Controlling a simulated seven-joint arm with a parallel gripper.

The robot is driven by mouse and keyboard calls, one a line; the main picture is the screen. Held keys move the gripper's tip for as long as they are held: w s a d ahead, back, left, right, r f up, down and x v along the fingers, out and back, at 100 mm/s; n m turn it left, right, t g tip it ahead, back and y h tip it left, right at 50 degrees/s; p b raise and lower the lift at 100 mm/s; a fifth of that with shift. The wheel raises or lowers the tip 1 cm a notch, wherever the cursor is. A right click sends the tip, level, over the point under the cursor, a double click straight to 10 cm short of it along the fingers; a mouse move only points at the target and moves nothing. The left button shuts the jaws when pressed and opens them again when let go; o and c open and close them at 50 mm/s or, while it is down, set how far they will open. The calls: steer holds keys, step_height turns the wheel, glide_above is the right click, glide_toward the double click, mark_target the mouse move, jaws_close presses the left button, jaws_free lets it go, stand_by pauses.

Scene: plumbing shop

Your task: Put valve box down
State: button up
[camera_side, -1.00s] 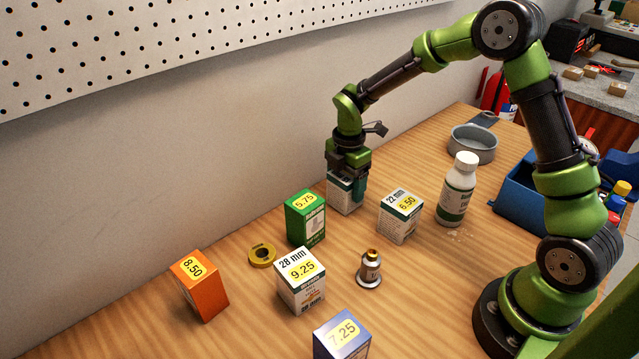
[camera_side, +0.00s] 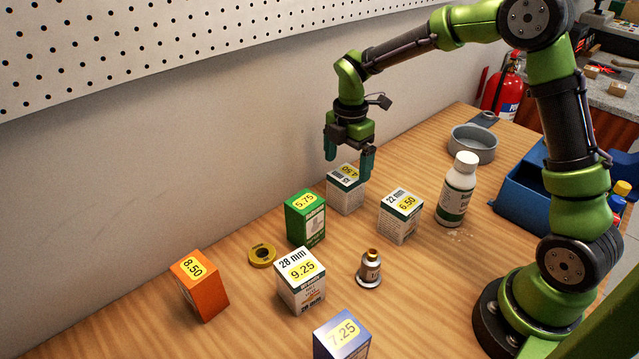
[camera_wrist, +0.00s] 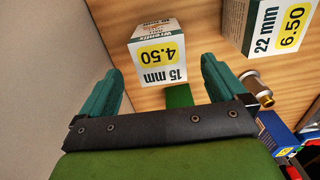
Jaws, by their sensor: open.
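A white and green valve box (camera_side: 346,190) with a yellow 4.50 label stands upright on the wooden bench near the wall. It also shows in the wrist view (camera_wrist: 160,54), where its 15 mm marking can be read. My gripper (camera_side: 348,166) is open and empty, just above this box, with its fingers apart. In the wrist view the two teal fingers (camera_wrist: 157,80) are spread wide with the box beyond them, clear of both.
The 22 mm box (camera_side: 401,216) stands to the right, a green box (camera_side: 306,218) to the left. A white bottle (camera_side: 457,190), brass fitting (camera_side: 369,268), yellow ring (camera_side: 262,255), 28 mm box (camera_side: 300,282), orange box (camera_side: 200,287) and blue box (camera_side: 342,338) are around. A grey dish (camera_side: 473,145) is behind.

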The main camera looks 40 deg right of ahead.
step_height(320, 180, up, 5)
steer(key=shift+r, duration=0.1)
steer(key=s+a+r+m+t+y, duration=0.1)
steer(key=s+a+r+m+t, duration=0.1)
steer(key=s+m, duration=0.8)
steer(key=s+a+r+m+t+y, duration=0.1)
steer(key=s+r+m+t, duration=0.4)
steer(key=s+m, duration=0.5)
step_height(320, 180, up, 2)
steer(key=shift+s+a+r+m, duration=0.1)
steer(key=shift+s+a+m, duration=0.45)
steer(key=shift+m, duration=0.55)
steer(key=shift+w, duration=0.2)
